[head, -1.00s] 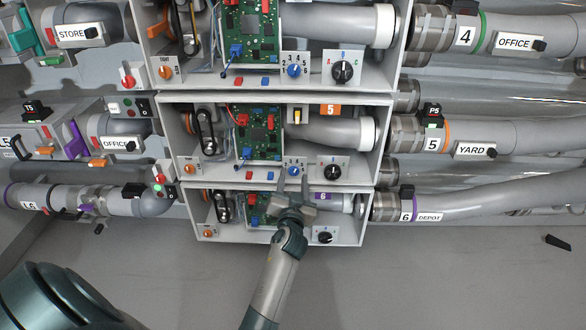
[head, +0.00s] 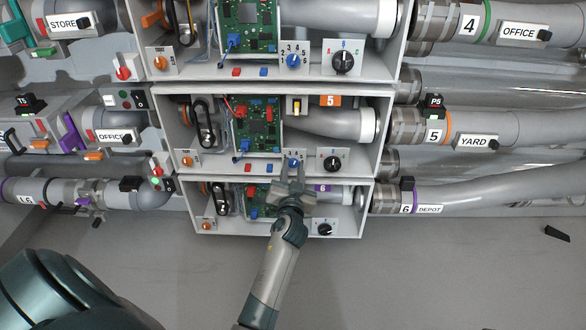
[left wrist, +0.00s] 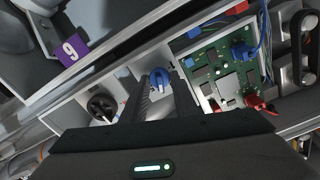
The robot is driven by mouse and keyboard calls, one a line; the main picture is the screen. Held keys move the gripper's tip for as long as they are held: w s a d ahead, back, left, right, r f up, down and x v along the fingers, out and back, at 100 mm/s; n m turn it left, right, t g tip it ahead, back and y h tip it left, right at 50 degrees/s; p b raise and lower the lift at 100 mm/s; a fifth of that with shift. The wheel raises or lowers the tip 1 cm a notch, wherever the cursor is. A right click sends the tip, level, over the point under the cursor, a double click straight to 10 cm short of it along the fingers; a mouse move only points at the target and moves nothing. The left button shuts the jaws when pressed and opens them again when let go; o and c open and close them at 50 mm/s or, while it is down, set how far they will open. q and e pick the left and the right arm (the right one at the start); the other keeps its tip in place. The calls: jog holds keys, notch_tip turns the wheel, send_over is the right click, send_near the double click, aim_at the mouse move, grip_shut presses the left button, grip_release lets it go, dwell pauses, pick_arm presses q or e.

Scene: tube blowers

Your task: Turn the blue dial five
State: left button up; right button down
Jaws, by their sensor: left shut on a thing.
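The blue dial (head: 293,161) sits on a small white plate on the lower front of the middle box, the one with the orange 5 tag (head: 330,100). My left gripper (head: 291,168) reaches up to it from below, its fingers close together on either side of the dial. In the left wrist view, the dial (left wrist: 159,80) shows between the fingertips (left wrist: 160,88), and my left gripper is shut on it. The fingers partly hide the dial and its markings in the head view. My right gripper is not in view.
A black knob (head: 333,163) is right of the dial, and a green circuit board (head: 254,125) is up and left. Box 6 (head: 350,228) lies just below, behind my arm. Another blue dial (head: 294,61) is on the box above. Open grey floor (head: 420,280) lies in front.

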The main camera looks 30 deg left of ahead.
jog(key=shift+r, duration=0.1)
pick_arm(q)
jog(key=shift+m, duration=0.4)
jog(key=m+p, duration=0.1)
jog(key=m, duration=0.1)
jog(key=shift+m, duration=0.3)
jog(key=m, duration=0.3)
jog(key=shift+p, duration=0.35)
jog(key=shift+m, duration=0.7)
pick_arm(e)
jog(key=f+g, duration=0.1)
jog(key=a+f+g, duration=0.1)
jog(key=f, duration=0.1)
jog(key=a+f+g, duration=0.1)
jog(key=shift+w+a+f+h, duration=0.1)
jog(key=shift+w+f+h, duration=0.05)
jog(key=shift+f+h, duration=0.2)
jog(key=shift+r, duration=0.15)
